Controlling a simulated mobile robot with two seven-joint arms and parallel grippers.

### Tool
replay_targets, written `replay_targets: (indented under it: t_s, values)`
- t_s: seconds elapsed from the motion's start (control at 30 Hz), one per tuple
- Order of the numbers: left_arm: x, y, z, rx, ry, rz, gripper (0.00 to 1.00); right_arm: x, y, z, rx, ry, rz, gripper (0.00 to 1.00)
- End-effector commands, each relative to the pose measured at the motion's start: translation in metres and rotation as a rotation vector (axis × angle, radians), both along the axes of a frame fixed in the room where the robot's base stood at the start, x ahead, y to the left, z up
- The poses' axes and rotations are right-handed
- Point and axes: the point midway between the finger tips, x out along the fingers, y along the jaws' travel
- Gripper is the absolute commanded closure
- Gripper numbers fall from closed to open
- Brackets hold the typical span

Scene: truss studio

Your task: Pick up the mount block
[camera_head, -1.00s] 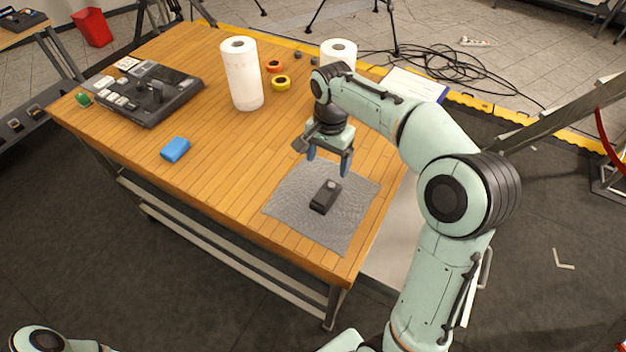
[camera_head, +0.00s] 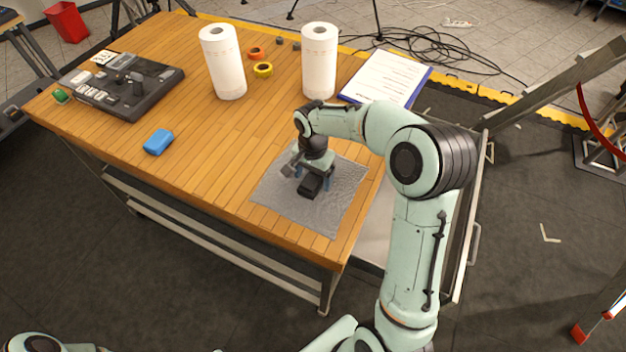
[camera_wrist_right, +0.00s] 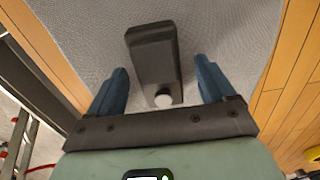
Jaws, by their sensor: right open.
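The mount block (camera_head: 310,186) is a small dark block lying on the grey mat (camera_head: 336,207) near the table's front right corner. In the right wrist view the block (camera_wrist_right: 153,50) shows a raised dark part and a round pale knob at its near end. My right gripper (camera_head: 313,184) is low over the mat at the block. Its blue fingers are open, one on each side of the block's knob end, with gaps on both sides in the wrist view (camera_wrist_right: 162,85). The gripper partly hides the block in the head view. My left gripper is out of view.
Two paper rolls (camera_head: 222,62) (camera_head: 319,60) stand at the back, with tape rings (camera_head: 263,70) between them. A clipboard (camera_head: 386,78) lies at the back right. A blue block (camera_head: 158,142) and a dark console (camera_head: 128,82) are at left. The middle of the wooden table is clear.

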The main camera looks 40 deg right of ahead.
Motion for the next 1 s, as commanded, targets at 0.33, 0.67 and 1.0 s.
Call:
replay_targets:
  t_s: [0.33, 0.67, 1.0]
  values:
    - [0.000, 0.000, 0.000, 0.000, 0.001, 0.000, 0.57, 0.000, 0.000, -0.003, 0.000, 0.000, 0.000, 0.46]
    - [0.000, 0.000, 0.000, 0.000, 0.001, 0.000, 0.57, 0.000, 0.000, -0.002, 0.000, -0.001, 0.000, 0.83]
    - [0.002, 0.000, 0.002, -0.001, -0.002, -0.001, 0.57, 0.001, 0.000, 0.020, -0.001, -0.004, 0.000, 0.83]
